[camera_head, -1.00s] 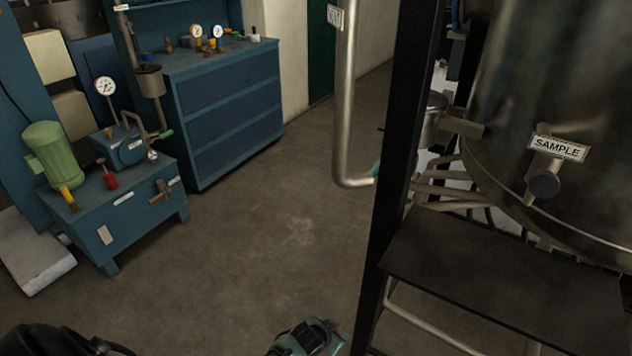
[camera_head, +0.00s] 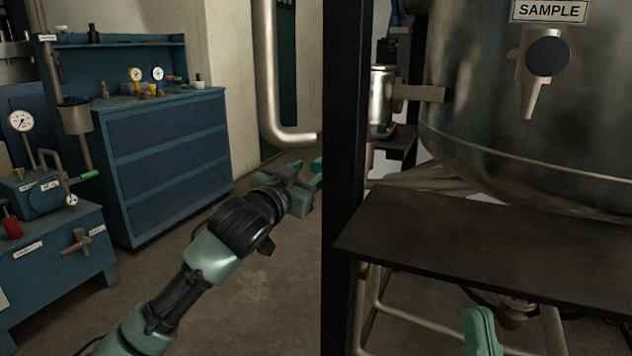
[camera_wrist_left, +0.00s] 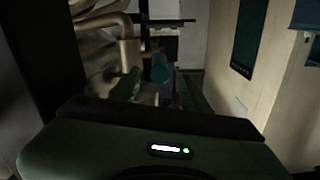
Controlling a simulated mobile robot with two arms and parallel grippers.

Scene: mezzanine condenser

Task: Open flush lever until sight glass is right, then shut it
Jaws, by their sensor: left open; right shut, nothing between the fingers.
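A bent metal pipe (camera_head: 270,80) comes down beside the dark post and turns right near its foot. A teal cylinder (camera_head: 317,165), perhaps the lever's grip, shows at its end, partly hidden by the post; a teal cylinder also shows in the left wrist view (camera_wrist_left: 160,68). My left gripper (camera_head: 305,178) is open just below the pipe's bend, close to the teal cylinder; I cannot tell if they touch. A metal-and-glass cylinder (camera_head: 381,95) beside the tank may be the sight glass; its level is unreadable.
A dark post (camera_head: 345,90) and a dark platform (camera_head: 500,240) stand before the large steel tank (camera_head: 460,90) with its SAMPLE valve (camera_head: 546,55). Blue drawers (camera_head: 170,150) and a blue gauge bench (camera_head: 50,260) are at left. Floor between is open.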

